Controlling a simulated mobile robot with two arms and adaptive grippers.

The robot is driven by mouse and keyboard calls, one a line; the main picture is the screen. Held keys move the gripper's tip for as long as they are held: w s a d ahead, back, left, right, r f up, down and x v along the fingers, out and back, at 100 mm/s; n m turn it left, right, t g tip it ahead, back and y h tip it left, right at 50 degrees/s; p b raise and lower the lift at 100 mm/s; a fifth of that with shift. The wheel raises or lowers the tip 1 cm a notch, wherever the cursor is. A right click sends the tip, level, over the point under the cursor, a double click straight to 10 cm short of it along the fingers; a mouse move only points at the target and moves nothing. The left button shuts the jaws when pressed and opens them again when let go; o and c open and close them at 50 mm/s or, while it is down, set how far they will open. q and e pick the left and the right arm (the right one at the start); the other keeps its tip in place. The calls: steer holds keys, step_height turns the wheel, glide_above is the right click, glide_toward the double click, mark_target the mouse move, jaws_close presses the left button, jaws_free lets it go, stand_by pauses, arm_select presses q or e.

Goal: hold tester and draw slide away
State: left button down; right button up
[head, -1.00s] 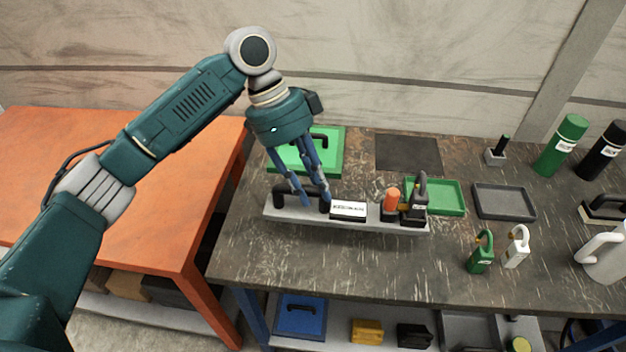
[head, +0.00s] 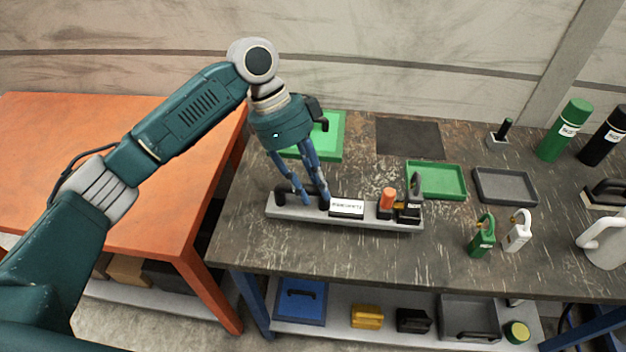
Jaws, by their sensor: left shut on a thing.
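A long light grey bar (head: 290,213), seemingly the tester, lies over the left part of the dark bench. It carries a black handle at its left end, a white labelled black box (head: 347,207), an orange-topped part (head: 387,199) and a black and yellow part with a grey shackle (head: 410,211) at its right end. My left gripper (head: 311,203) reaches down from above, shut on the black handle, which its fingers partly hide. I cannot tell which part is the slide, or whether the bar touches the bench. My right gripper is out of view.
Behind the bar are a green plate (head: 333,147), a dark mat (head: 409,138), a green tray (head: 437,181) and a grey tray (head: 505,186). A green padlock (head: 482,240) and white padlock (head: 517,234) stand at right. The bench front below the bar is clear.

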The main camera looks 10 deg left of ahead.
mark_target(313, 207)
arm_select(q)
steer(key=shift+d+f+b, duration=0.1)
steer(key=shift+f+b, duration=0.2)
steer(key=shift+f, duration=1.6)
steer(key=shift+f, duration=0.15)
stand_by(0.4)
stand_by(0.3)
